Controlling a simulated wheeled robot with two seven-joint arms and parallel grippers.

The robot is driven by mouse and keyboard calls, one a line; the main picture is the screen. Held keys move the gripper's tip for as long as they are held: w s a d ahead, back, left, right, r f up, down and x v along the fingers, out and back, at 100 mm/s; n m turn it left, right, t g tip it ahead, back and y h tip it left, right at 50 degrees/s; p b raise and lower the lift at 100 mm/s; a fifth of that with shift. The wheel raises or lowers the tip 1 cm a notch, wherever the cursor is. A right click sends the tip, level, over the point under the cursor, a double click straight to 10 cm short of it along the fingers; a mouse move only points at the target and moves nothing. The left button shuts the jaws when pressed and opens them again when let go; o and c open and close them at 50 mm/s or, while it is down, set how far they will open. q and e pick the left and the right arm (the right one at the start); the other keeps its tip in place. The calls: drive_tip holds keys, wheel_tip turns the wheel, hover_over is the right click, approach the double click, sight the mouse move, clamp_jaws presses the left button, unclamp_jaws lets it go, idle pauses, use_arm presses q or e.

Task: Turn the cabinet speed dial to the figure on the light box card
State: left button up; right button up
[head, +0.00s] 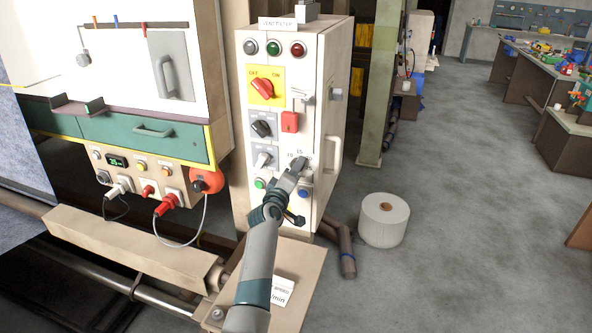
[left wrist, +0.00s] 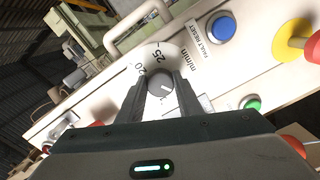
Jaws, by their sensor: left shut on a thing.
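The speed dial's grey round knob (left wrist: 159,83) sits on the cream cabinet (head: 327,110). In the left wrist view its white scale shows 20, 25 and m/min; I cannot surely read which figure its pointer meets. My left gripper (head: 300,164) reaches the cabinet's lower front and hides most of the dial in the head view. In the left wrist view its two dark fingers (left wrist: 159,90) are shut on the knob's sides. A white card (head: 282,291) with speed and m/min printing lies low, partly behind my arm; its figure is not readable. My right gripper is not in view.
Close to the dial are a blue fault reset button (left wrist: 221,29) and a green button (left wrist: 252,104). A white roll (head: 384,220) stands on the floor to the right.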

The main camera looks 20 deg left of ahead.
use_arm(q)
drive_tip(key=o, duration=1)
drive_tip(key=shift+o, duration=0.2)
drive_tip(key=shift+s, duration=0.1)
drive_tip(key=s+p, duration=0.6)
drive_tip(key=s, duration=1.1)
drive_tip(key=shift+s+a+p, duration=0.15)
drive_tip(key=shift+a+p, duration=0.15)
drive_tip(key=shift+p, duration=0.05)
drive_tip(key=shift+f, duration=0.1)
